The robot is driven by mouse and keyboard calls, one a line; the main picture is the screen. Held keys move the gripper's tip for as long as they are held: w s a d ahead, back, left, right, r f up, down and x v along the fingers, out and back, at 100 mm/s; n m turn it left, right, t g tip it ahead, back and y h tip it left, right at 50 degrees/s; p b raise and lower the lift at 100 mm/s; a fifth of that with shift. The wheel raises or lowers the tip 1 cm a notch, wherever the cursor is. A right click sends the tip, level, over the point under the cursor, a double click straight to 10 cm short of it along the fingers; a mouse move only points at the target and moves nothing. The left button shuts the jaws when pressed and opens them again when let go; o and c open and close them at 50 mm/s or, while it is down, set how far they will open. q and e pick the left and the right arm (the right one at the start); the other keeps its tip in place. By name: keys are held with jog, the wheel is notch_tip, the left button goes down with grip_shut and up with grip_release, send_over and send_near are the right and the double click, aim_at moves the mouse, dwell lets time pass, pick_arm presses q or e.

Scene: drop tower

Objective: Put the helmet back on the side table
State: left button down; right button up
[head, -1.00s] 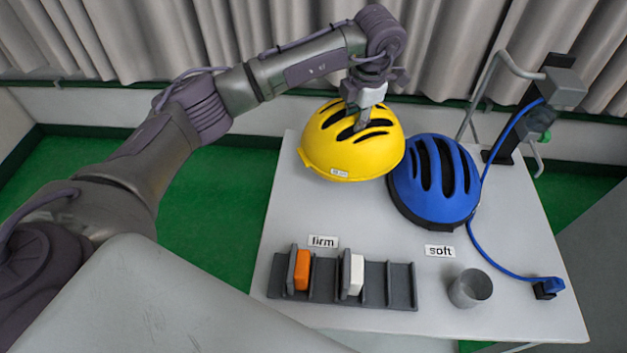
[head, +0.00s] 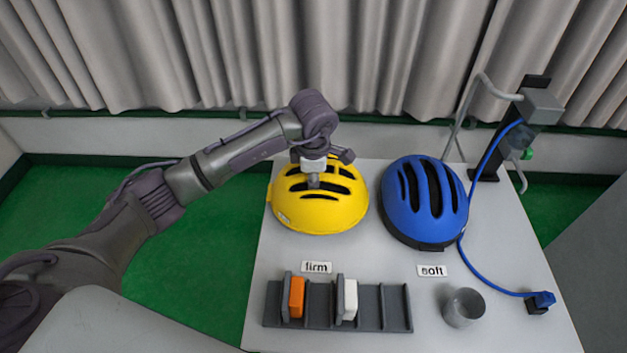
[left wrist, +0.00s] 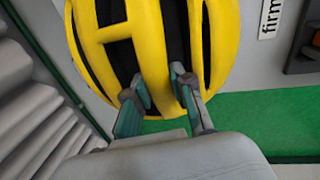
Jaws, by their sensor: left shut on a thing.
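The yellow helmet (head: 322,212) is at the left rear of the grey side table (head: 390,270), to the left of the blue helmet (head: 424,203). I cannot tell whether it rests on the table or hangs just above it. My left gripper (head: 313,182) comes down onto its top and is shut on a yellow rib between the vents. The left wrist view shows both fingers (left wrist: 160,92) in the vents on either side of the rib of the yellow helmet (left wrist: 208,35). My right gripper is not in view.
A "firm" label (head: 316,267) and a "soft" label (head: 432,271) lie in front of the helmets. A dark rack (head: 372,310) holds an orange block (head: 297,297) and a white block (head: 350,300). A grey cup (head: 464,308), blue cable (head: 486,279) and dark post (head: 490,165) stand on the right.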

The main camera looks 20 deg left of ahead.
pick_arm(q)
jog(key=shift+f, duration=0.95)
jog(key=shift+f, duration=0.1)
jog(key=c, duration=1)
grip_release()
notch_tip(320, 180, up, 12)
jog(key=s+b, duration=0.2)
jog(key=shift+d, duration=0.3)
jog(key=shift+s, duration=0.1)
